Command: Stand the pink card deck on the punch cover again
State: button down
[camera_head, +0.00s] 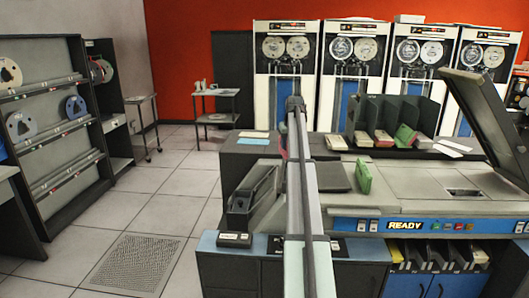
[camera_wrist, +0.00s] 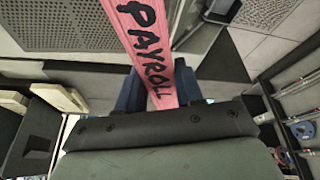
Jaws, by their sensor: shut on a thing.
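The pink card deck (camera_wrist: 148,35), with "PAYROLL" written on it in black, is between the two blue fingers of my gripper (camera_wrist: 160,88) in the wrist view. The gripper is shut on it. The deck's far end runs out of the top of that view. The punch (camera_head: 430,185) is right of my arm, with a lit READY panel. I cannot tell for sure which surface is its cover.
A green deck (camera_head: 363,177) stands on the machine beside a dark flat plate (camera_head: 333,177). A rack (camera_head: 390,137) with several card decks is behind. A raised lid (camera_head: 485,110) is at the right. Open floor (camera_head: 175,210) with a grating (camera_head: 130,262) lies left.

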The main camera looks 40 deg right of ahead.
jog(key=s+d+r+m+h, duration=0.1)
jog(key=s+d+m, duration=0.3)
jog(key=s+d, duration=2.15)
jog(key=s+d+f, duration=0.3)
jog(key=s, duration=0.5)
jog(key=shift+g, duration=0.3)
jog(key=shift+w+a+f, duration=0.1)
jog(key=shift+f, duration=1.6)
jog(key=shift+w+a+f, duration=0.1)
jog(key=shift+f, duration=1.55)
jog(key=c, duration=0.6)
grip_release()
jog(key=shift+c, duration=0.2)
jog(key=v, duration=1.4)
